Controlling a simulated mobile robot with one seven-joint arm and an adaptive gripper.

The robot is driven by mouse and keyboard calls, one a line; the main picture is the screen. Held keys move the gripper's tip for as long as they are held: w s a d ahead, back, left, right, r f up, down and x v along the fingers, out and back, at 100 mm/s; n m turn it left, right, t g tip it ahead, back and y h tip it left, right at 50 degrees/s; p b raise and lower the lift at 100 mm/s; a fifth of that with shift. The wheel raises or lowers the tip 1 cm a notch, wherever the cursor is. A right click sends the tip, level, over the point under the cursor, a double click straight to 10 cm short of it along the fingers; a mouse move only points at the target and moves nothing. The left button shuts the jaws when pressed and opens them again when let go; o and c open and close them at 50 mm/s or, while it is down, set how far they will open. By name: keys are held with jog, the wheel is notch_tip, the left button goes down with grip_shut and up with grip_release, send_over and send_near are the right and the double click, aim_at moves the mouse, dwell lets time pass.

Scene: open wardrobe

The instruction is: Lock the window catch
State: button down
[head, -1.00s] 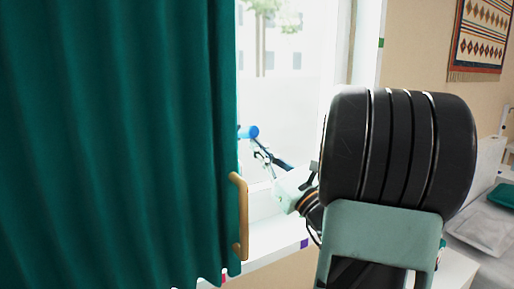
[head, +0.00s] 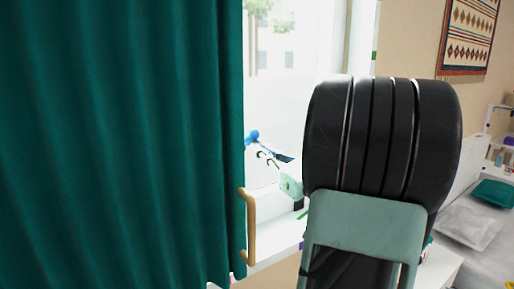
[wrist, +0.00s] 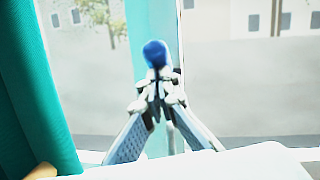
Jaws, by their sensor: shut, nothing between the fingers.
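The window catch shows as a blue rounded knob (head: 251,137) beside the green curtain's edge, in front of the bright window. In the wrist view the blue knob (wrist: 155,52) stands upright just beyond my fingertips, in front of the pale vertical window frame (wrist: 152,18). My gripper (wrist: 158,92) is shut with nothing held. Its tips overlap the knob's lower end in the picture; I cannot tell whether they touch it. In the head view my gripper (head: 268,155) is just right of and below the knob. The catch's base is hidden behind the fingers.
The green curtain (head: 115,140) fills the left, with a wooden handle (head: 250,228) at its edge. A white sill (head: 275,240) runs below the window. A bed with a green pillow (head: 494,193) and a patterned wall hanging (head: 469,35) are at the right.

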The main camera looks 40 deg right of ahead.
jog(key=w+r, duration=0.2)
jog(key=r, duration=0.1)
jog(key=w+r, duration=0.1)
jog(key=r, duration=0.1)
jog(key=shift+d, duration=0.15)
jog(key=shift+w+r, duration=0.9)
jog(key=shift+w, duration=0.05)
jog(key=shift+d, duration=0.1)
